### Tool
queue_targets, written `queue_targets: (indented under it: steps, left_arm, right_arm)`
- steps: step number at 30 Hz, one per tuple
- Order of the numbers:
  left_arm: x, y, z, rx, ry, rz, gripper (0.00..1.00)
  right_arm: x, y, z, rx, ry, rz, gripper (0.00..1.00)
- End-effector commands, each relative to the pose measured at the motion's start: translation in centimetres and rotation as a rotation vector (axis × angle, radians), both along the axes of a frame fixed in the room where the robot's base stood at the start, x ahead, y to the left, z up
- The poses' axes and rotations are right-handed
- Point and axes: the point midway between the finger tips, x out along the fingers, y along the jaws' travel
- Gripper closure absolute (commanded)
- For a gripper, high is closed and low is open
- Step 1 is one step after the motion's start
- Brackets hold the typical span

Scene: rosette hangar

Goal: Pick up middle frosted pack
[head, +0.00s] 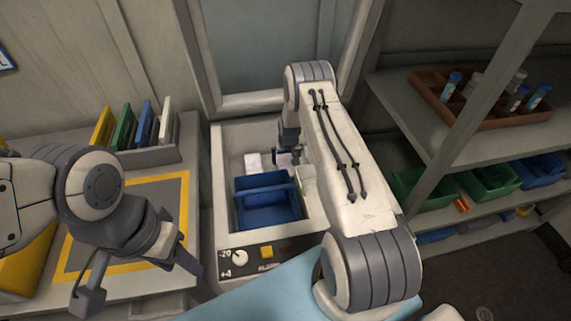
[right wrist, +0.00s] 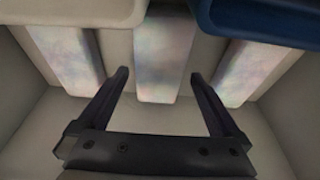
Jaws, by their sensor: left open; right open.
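Three pale, frosted packs lie in the chest in the right wrist view: a left pack (right wrist: 68,50), the middle frosted pack (right wrist: 165,50) and a right pack (right wrist: 258,65). My right gripper (right wrist: 159,76) is open and empty, its fingers on either side of the middle pack's near end; I cannot tell the height gap. In the head view my right gripper (head: 288,156) reaches down into the chest behind the blue bin. A whitish pack (head: 253,162) shows left of it; the others are mostly hidden. My left gripper (head: 140,275) is open and empty over the left counter.
The blue bin (head: 262,182) and a pale bin (right wrist: 80,12) overhang the packs' far ends. The chest (head: 222,165) has walls close around my right gripper. Shelves on the right hold a brown tray (head: 430,82) of vials and a green bin (head: 425,188).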

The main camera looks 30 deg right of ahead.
Motion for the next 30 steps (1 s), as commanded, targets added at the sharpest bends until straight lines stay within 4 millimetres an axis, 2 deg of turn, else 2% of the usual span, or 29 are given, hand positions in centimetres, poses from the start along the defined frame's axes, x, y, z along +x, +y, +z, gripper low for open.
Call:
queue_targets:
  steps: [3, 6, 13, 14, 18, 21, 30]
  left_arm:
    - [0.0, 0.0, 0.2, 0.000, 0.000, 0.000, 0.50]
    - [0.0, 0.0, 0.2, 0.000, 0.000, 0.000, 0.50]
    - [0.0, 0.0, 0.2, 0.000, 0.000, 0.000, 0.50]
    - [0.0, 0.0, 0.2, 0.000, 0.000, 0.000, 0.50]
    - [0.0, 0.0, 0.2, 0.000, 0.000, 0.000, 0.50]
    - [0.0, 0.0, 0.2, 0.000, 0.000, 0.000, 0.50]
    - [0.0, 0.0, 0.2, 0.000, 0.000, 0.000, 0.50]
  right_arm:
    - [0.4, -0.1, -1.5, 0.000, 0.001, 0.000, 0.00]
    - [0.5, -0.2, -2.0, 0.000, 0.000, 0.000, 0.00]
    - [0.6, -0.2, -2.1, 0.000, 0.000, -0.001, 0.00]
    - [0.6, -0.2, -2.1, 0.000, 0.000, -0.001, 0.08]
    - [0.6, -0.2, -2.1, 0.000, 0.000, -0.001, 0.61]
    - [0.6, -0.2, -2.0, -0.001, -0.002, 0.000, 0.94]
    - [0.7, -0.2, -1.7, -0.001, -0.003, 0.000, 0.94]
